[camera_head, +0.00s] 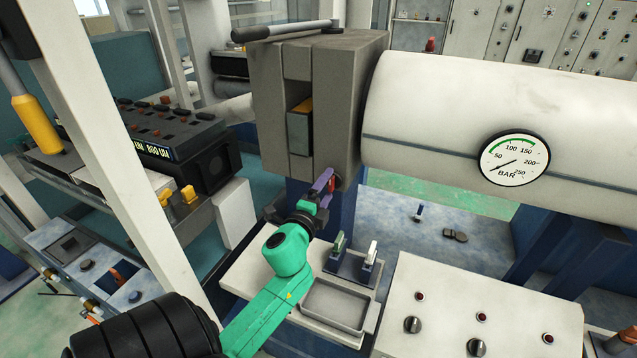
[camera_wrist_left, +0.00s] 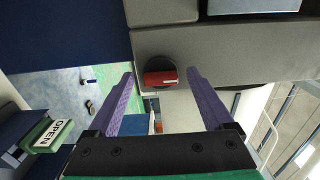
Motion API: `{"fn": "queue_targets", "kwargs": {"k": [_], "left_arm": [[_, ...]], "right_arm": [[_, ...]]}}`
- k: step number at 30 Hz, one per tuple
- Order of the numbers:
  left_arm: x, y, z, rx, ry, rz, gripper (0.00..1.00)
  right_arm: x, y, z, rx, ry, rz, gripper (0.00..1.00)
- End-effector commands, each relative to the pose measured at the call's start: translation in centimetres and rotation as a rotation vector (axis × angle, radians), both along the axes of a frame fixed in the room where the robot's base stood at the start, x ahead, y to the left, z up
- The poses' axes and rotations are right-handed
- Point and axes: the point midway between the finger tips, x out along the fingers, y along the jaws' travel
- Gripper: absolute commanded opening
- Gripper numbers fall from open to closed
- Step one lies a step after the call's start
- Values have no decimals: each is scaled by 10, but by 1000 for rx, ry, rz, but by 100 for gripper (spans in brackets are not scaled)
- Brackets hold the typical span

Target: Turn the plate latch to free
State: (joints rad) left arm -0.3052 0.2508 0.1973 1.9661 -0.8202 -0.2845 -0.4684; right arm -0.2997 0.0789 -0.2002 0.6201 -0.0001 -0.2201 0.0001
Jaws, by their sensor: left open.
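The plate latch is a small red handle on a dark round base, low on the grey die block (camera_head: 345,95). My left gripper (camera_head: 324,182) has purple fingers and reaches up to the block's lower edge. In the wrist view the gripper (camera_wrist_left: 160,92) is open, with one finger on each side of the latch and gaps to both. The fingers look clear of the latch. My right gripper is out of view.
A white barrel (camera_head: 450,110) with a pressure gauge (camera_head: 514,158) extends right. Below are a shallow tray (camera_head: 335,306), a holder with upright tags (camera_head: 351,268), and a knob panel (camera_head: 480,300). A green OPEN tag (camera_wrist_left: 48,136) shows in the wrist view. A white post (camera_head: 125,160) stands left.

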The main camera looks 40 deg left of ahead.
Motion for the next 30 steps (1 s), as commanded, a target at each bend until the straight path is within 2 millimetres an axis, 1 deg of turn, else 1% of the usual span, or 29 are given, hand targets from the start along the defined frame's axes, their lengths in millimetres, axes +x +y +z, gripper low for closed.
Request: {"fn": "queue_targets", "kwargs": {"k": [2,5,12,16,18,21,30], "left_arm": [[-10,-3,-3,-2,3,0,85],[-30,-10,-4,-2,3,1,85],[-98,-33,-8,-5,5,4,85],[-123,-41,-6,-4,4,5,85],[-130,-44,-4,-2,3,4,85],[-134,-46,-1,1,1,3,85],[-134,-46,0,1,0,2,85]], "right_arm": [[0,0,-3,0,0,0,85],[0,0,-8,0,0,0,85],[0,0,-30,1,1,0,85],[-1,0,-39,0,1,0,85],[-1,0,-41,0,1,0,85],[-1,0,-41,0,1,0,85],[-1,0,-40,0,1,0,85]]}}
